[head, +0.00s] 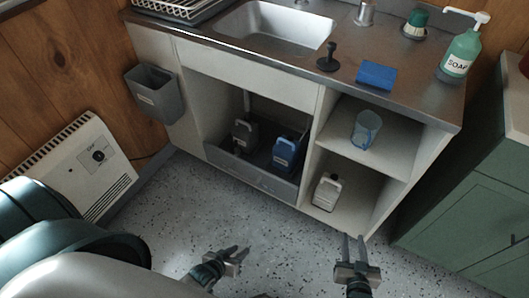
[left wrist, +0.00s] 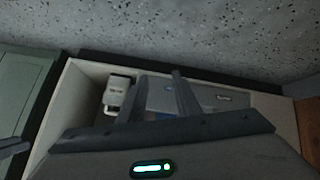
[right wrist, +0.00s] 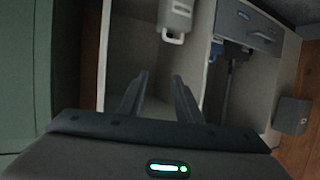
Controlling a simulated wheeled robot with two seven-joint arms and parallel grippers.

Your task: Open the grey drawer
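The grey drawer (head: 251,178) is low in the sink cabinet's left bay, its front about flush with the cabinet. A dark canister (head: 243,136) and a blue canister (head: 287,152) stand in it. Its front also shows in the left wrist view (left wrist: 208,98) behind my fingers, and in the right wrist view (right wrist: 246,24) with a pale handle. My left gripper (head: 240,252) is open and empty over the floor in front of the drawer, apart from it. My right gripper (head: 354,240) is open and empty in front of the cabinet's right bay.
A white canister (head: 326,193) stands on the right bay's floor, with a blue-tinted container (head: 366,130) on the shelf above. A heater (head: 85,165) and grey bin (head: 157,95) are at left, a green cabinet (head: 470,215) at right. The floor (head: 200,215) before the drawer is clear.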

